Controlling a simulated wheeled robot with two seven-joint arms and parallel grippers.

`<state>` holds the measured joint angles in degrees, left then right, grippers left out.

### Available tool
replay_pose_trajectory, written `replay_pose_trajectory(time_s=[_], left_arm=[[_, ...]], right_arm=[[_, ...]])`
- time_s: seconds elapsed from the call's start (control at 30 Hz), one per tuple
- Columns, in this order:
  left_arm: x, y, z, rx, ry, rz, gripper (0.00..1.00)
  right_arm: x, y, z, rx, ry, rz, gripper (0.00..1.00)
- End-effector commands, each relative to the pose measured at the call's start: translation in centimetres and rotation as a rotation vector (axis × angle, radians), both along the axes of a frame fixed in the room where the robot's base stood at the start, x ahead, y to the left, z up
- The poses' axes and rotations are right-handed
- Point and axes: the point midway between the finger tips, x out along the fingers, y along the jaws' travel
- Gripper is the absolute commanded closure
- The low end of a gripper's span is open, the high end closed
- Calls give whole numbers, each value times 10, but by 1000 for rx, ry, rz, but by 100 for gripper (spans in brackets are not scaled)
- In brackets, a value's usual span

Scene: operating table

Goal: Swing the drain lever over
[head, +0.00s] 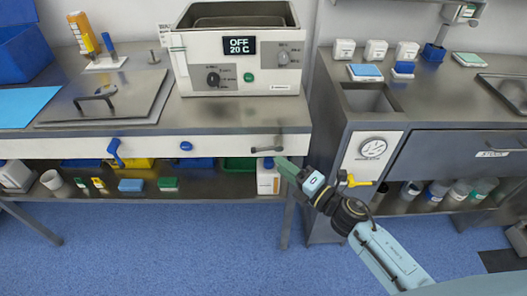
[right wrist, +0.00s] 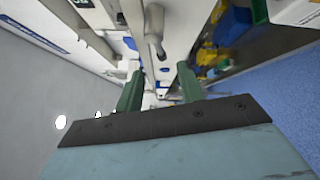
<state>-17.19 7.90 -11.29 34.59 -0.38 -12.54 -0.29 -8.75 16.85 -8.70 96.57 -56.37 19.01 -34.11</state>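A grey lever (head: 267,149) sits on the white front strip of the counter, below the water bath, and lies roughly level. It is the lever closest to my right gripper; no label names it as the drain lever. My right gripper (head: 287,165) is just below and right of it, with green fingers pointing up-left. In the right wrist view my right gripper (right wrist: 159,80) is open and empty. A grey lever (right wrist: 154,30) shows beyond the fingertips there, with no visible contact. My left gripper is not in view.
The water bath (head: 240,50) reads OFF, 20 C. A blue handle (head: 115,152) and a blue knob (head: 186,146) are further left on the strip. A yellow lever (head: 357,181) is right of my gripper. A white bottle (head: 267,180) stands on the shelf below.

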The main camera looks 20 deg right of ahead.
Motion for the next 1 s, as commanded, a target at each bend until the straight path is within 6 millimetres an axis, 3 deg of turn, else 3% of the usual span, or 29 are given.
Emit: replay_pose_trajectory(time_s=[0.2, 0.4, 0.8, 1.0], left_arm=[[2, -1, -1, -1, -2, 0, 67], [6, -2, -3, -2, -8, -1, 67], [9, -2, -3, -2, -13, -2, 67], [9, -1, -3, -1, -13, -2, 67]], right_arm=[[41, 21, 2, 3, -1, 0, 62], [63, 33, 1, 3, 1, -1, 62], [69, 37, 1, 2, 2, -1, 62], [69, 37, 1, 2, 2, -1, 87]])
